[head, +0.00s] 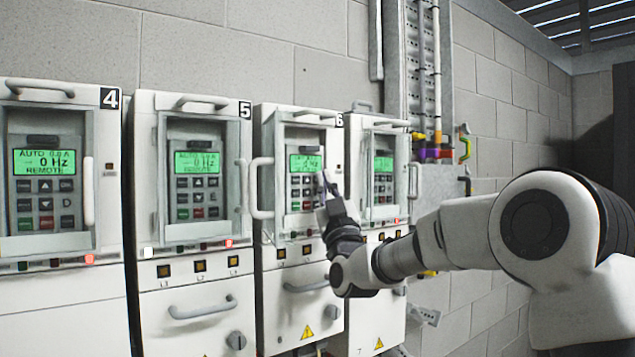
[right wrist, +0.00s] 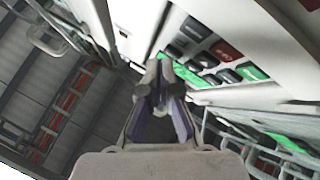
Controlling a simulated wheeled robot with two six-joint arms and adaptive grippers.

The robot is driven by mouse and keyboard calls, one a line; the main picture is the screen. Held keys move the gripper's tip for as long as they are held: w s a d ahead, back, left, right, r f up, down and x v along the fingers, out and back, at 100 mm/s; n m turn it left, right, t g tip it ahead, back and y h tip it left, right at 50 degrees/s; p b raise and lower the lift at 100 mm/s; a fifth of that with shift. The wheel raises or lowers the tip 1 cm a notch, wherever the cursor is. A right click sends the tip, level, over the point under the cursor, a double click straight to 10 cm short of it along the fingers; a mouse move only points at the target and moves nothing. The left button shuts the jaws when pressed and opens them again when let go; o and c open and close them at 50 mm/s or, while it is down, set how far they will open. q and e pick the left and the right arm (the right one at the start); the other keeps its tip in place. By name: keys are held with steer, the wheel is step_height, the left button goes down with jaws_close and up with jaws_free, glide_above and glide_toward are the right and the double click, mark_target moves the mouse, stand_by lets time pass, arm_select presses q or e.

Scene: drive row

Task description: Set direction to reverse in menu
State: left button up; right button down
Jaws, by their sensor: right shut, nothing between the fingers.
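My right gripper (head: 323,178) is shut and empty, its fingertips raised in front of the keypad of drive 6 (head: 271,113). I cannot tell whether the tips touch a key. The drive's green display (head: 304,163) is lit, its text too small to read surely. Its dark keys (head: 295,193) show left of the fingers; the gripper covers the right part of the keypad. In the right wrist view the closed fingers (right wrist: 158,85) point toward the panel, with several dark keys, a reddish key (right wrist: 227,51) and green keys or lights beyond. My left gripper is not in view.
Drive 4 (head: 110,98) and drive 5 (head: 244,110) stand to the left, both with lit green displays. Another drive (head: 383,120) stands to the right. Grey bar handles (head: 261,188) stick out beside the panels. Cables and conduits (head: 437,80) run up the wall.

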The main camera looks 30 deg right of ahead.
steer(key=shift+w, duration=0.3)
stand_by(0.8)
steer(key=shift+s+f+b, duration=0.15)
steer(key=shift+s+b, duration=0.35)
steer(key=shift+b, duration=0.25)
steer(key=shift+s, duration=0.3)
